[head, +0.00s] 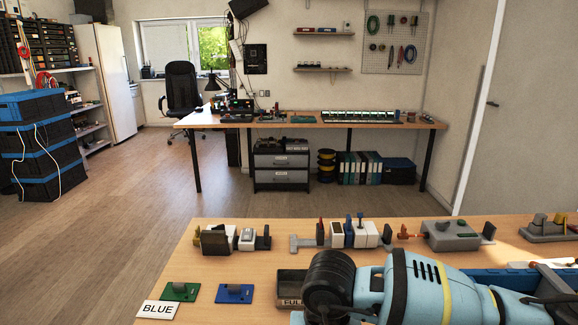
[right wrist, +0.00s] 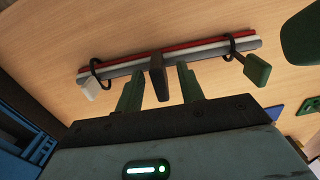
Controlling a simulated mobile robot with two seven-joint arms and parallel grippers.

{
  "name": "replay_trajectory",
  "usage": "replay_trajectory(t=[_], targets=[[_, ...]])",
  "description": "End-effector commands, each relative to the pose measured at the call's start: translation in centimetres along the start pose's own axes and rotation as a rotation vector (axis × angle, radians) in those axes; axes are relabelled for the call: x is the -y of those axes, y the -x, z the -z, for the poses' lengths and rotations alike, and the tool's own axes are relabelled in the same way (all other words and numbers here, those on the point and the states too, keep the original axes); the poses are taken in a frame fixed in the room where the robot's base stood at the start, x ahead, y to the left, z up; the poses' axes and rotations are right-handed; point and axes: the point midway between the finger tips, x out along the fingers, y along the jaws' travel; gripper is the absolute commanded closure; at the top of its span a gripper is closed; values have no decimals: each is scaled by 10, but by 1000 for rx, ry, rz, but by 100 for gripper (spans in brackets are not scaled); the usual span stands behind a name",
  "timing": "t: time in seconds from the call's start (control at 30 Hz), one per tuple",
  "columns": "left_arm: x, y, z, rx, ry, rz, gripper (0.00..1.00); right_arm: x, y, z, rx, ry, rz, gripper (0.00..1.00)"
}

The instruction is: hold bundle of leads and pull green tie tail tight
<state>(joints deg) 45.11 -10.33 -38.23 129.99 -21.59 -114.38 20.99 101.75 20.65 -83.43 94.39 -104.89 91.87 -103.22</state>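The bundle of leads (right wrist: 140,64), red, white and grey, lies across the wooden top in the right wrist view. A black tie loops round it near each end; one has a white tail tab (right wrist: 90,90), the other a green tail tab (right wrist: 257,69). My right gripper (right wrist: 158,88) is open, its two green fingers apart beside the middle of the bundle. A dark upright block (right wrist: 157,76) stands between the fingers; I cannot tell whether they touch it. The green tab is clear of these fingers. The bundle and my left gripper cannot be made out in the head view.
A large dark green shape (right wrist: 304,36) at the right wrist view's upper right is cut off. The bench (head: 225,260) carries a BLUE card (head: 158,310), green (head: 180,291) and blue (head: 234,293) plates, a small tray (head: 291,284) and a row of fixtures behind.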

Motion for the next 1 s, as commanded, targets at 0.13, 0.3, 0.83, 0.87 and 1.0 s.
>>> replay_trajectory(t=[0.13,0.3,0.83,0.87,1.0], targets=[[0,0,0,0,0,0,68,0,0,0,0,0,0,62],[0,0,0,0,0,0,68,0,8,0,-2,0,0,62],[0,0,0,0,0,0,68,0,100,0,-2,1,1,62],[0,0,0,0,0,0,68,0,104,0,-2,0,1,62],[0,0,0,0,0,0,68,0,116,0,-1,0,0,62]])
